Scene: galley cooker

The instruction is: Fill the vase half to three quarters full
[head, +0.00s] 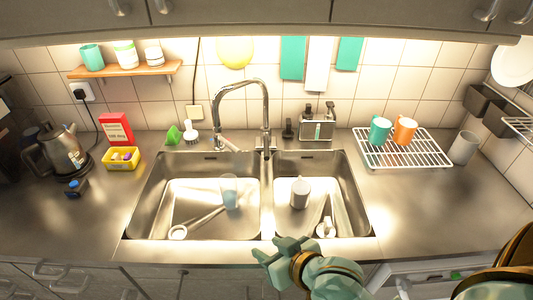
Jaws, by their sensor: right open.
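No vessel is plainly a vase. A grey cylindrical vessel (465,148) stands upright on the counter at the right. A pale translucent vessel (229,190) stands in the left basin (165,190), and a whitish vessel (299,192) stands in the right basin (345,190). I cannot tell any water level in them. The chrome tap (265,110) arches between the basins and its spout bends toward the left one; no water stream shows. My right gripper (275,250) is open and empty at the sink's front edge. My left gripper is out of view.
A wire rack (420,155) holds a teal mug (380,130) and an orange mug (404,130). A kettle (58,150), red box (116,128) and yellow tub (121,158) stand at left. A long-handled utensil (200,222) lies in the left basin. The right front counter is clear.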

